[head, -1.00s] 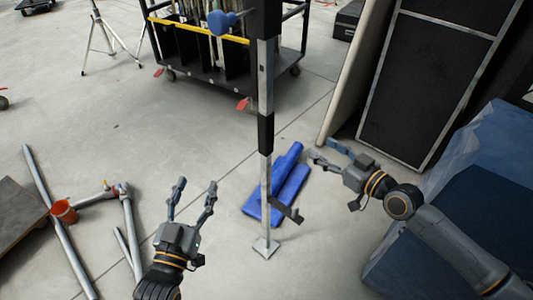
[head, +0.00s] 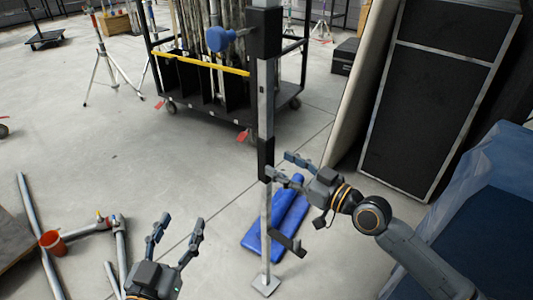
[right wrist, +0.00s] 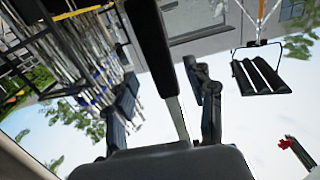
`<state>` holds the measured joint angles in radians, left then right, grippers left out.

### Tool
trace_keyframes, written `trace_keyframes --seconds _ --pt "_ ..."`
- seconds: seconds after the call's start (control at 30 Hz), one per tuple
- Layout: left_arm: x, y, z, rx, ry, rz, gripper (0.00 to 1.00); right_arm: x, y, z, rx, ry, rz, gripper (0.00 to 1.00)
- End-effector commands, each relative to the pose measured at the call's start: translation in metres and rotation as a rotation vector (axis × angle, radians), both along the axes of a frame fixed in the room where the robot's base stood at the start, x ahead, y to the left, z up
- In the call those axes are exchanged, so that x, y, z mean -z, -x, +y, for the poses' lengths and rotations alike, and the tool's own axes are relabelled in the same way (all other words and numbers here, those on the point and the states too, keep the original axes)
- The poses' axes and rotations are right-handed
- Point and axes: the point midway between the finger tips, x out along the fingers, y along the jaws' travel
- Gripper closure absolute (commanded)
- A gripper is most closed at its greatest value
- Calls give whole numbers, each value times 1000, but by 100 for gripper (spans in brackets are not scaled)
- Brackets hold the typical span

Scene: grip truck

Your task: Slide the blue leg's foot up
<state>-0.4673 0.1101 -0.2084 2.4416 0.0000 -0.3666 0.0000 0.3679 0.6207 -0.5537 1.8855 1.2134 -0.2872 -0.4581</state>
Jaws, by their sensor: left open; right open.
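An upright metal leg (head: 266,95) with a blue knob (head: 221,38) near its top stands in the middle of the head view. It has a black section partway down, a dark lever (head: 288,243) low on its side, and a flat square foot (head: 265,285) on the floor. My right gripper (head: 279,166) is open at the height of the black section, with its fingertips close to the leg. In the right wrist view a dark post (right wrist: 155,50) runs between its spread fingers; contact cannot be told. My left gripper (head: 180,223) is open and empty, left of the leg.
Blue padded pieces (head: 278,222) lie on the floor behind the leg. A black cart (head: 225,95) stands beyond it. A dark panel (head: 430,100) and a blue covered block (head: 490,200) are to the right. Pipes and an orange cup (head: 53,243) lie left.

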Motion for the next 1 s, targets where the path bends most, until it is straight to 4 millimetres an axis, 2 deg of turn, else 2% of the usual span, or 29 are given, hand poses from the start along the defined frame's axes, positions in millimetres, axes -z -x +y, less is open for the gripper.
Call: trace_keyframes --seconds 0.1,0.3,0.7,0.77,0.97,1.0 --pt "2 0 0 -1 -2 10 43 -1 -18 18 0 -4 -1 45" --pt "-2 0 0 1 3 -15 43 0 -35 35 1 -1 -1 45" --pt "-5 0 -1 2 6 -27 43 1 -41 40 0 1 0 45" --pt "-5 0 -1 2 6 -27 43 1 -41 40 0 1 0 55" --pt "-5 0 -1 2 6 -27 43 1 -41 40 0 1 1 96" --pt "-5 0 -1 2 8 -28 43 1 -41 40 0 1 1 100"
